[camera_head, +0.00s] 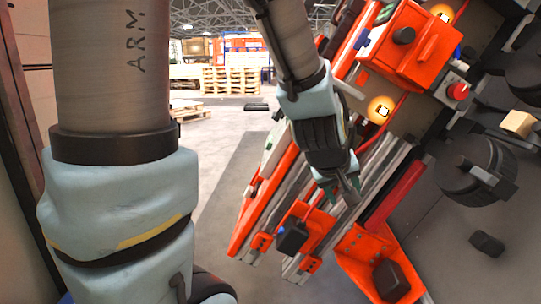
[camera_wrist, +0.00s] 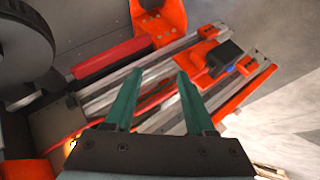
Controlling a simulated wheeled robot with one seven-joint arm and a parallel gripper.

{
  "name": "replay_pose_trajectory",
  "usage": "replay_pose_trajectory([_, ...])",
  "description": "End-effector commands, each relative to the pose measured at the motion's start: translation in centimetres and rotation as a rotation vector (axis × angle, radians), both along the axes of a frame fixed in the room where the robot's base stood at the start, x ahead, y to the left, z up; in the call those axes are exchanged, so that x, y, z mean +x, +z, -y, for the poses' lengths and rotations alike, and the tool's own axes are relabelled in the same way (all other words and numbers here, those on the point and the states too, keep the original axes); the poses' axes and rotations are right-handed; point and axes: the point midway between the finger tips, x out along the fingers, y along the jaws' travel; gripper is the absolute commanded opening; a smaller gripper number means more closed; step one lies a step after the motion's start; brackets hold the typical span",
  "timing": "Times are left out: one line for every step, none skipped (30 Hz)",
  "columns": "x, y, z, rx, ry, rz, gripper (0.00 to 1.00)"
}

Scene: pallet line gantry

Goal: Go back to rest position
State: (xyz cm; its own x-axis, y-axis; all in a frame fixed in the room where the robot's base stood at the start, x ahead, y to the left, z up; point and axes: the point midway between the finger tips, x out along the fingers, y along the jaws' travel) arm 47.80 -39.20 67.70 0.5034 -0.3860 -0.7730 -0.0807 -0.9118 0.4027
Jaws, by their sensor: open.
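My gripper (camera_head: 341,192) is near the middle of the head view, at the end of my arm. It points down over the metal rails of the orange machine (camera_head: 377,236). In the wrist view, my gripper's two green fingers (camera_wrist: 155,88) stand apart with nothing between them. Behind the fingers lie the silver rails (camera_wrist: 150,82) of the machine. I cannot tell how far the fingertips are above the rails.
A red button (camera_head: 458,90) and a lit orange lamp (camera_head: 381,109) sit on the machine at right. A black round part (camera_head: 472,170) stands beside the rails. Wooden pallets (camera_head: 231,80) are stacked far back. Grey floor (camera_head: 212,143) is open left of the machine.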

Motion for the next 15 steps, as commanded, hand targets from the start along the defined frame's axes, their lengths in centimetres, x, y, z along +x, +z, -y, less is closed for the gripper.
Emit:
replay_pose_trajectory([1.0,-1.2,-3.4,0.072,0.004,-0.035,0.55])
replay_pose_trajectory([1.2,-1.8,-5.1,0.113,-0.004,-0.057,0.55])
replay_pose_trajectory([1.4,-2.6,-7.1,0.16,-0.014,-0.086,0.55])
replay_pose_trajectory([1.4,-3.0,-8.6,0.192,-0.021,-0.109,0.55])
replay_pose_trajectory([1.3,-3.5,-10.0,0.221,-0.027,-0.131,0.55])
replay_pose_trajectory([1.2,-4.0,-11.8,0.256,-0.037,-0.16,0.55])
replay_pose_trajectory([1.0,-4.3,-13.0,0.28,-0.042,-0.182,0.55])
replay_pose_trajectory([0.9,-4.6,-14.2,0.302,-0.048,-0.202,0.55])
replay_pose_trajectory([0.5,-5.0,-15.7,0.329,-0.056,-0.229,0.55])
replay_pose_trajectory([0.3,-5.2,-16.8,0.347,-0.061,-0.251,0.55])
replay_pose_trajectory([0.0,-5.5,-17.9,0.365,-0.066,-0.272,0.55])
replay_pose_trajectory([-0.4,-5.7,-19.3,0.387,-0.073,-0.3,0.55])
replay_pose_trajectory([-0.7,-5.9,-20.3,0.402,-0.078,-0.32,0.55])
replay_pose_trajectory([-1.1,-6.1,-21.3,0.417,-0.083,-0.341,0.55])
replay_pose_trajectory([-1.6,-6.3,-22.6,0.435,-0.09,-0.371,0.55])
